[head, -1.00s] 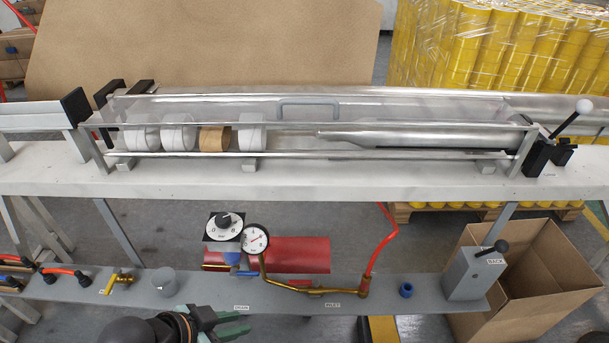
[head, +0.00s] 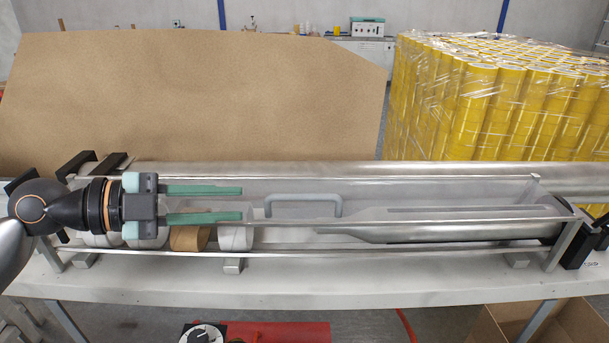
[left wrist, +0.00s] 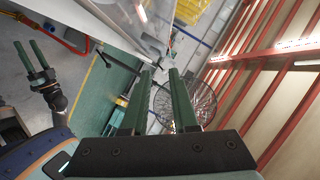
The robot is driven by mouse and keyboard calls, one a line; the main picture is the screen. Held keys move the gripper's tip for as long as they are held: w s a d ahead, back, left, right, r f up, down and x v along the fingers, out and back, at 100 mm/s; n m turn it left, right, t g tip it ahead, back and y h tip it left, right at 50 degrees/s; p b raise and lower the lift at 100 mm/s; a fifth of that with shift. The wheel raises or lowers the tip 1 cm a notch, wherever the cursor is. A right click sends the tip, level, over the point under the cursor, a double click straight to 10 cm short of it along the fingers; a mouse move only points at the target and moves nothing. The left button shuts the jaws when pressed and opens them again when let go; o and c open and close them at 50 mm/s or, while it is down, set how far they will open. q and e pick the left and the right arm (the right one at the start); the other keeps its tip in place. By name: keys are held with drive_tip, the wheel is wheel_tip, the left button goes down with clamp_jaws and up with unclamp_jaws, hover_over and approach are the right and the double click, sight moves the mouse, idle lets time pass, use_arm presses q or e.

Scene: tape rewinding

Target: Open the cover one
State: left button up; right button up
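The transparent cover (head: 380,190) lies closed along the long metal trough, with a grey U-shaped handle (head: 303,199) near its middle. My left gripper (head: 242,203) is in front of the left part of the cover, its two green fingers pointing right at the handle. The fingers are apart and empty, with a small gap in the picture between their tips and the handle. They also show parted in the left wrist view (left wrist: 161,72). My right gripper (left wrist: 31,58) shows at the left of that view with its fingers apart, away from the cover.
White rolls (head: 236,236) and a brown roll (head: 189,237) sit in the trough, partly hidden by my left gripper. A metal shaft (head: 450,228) lies at the right. A tall brown board (head: 190,95) and wrapped yellow rolls (head: 495,110) stand behind. Black brackets (head: 90,162) are at the left end.

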sight(298, 197)
use_arm(q)
drive_tip(key=p+x, duration=0.1)
drive_tip(key=x, duration=0.2)
drive_tip(key=p+x, duration=0.1)
drive_tip(key=x, duration=0.7)
drive_tip(key=shift+w+d+r+p, duration=0.25)
drive_tip(key=shift+w+r+p, duration=0.05)
drive_tip(key=shift+r+p, duration=0.1)
drive_tip(key=shift+w+d+f, duration=0.2)
drive_tip(key=shift+d+f, duration=0.05)
drive_tip(key=shift+d, duration=0.15)
use_arm(e)
drive_tip(key=shift+s+d+r, duration=0.45)
drive_tip(key=shift+s+d, duration=0.25)
drive_tip(key=shift+s, duration=0.05)
use_arm(q)
clamp_jaws()
use_arm(e)
drive_tip(key=shift+w+r, duration=0.15)
drive_tip(key=shift+w, duration=0.15)
drive_tip(key=shift+s, duration=0.15)
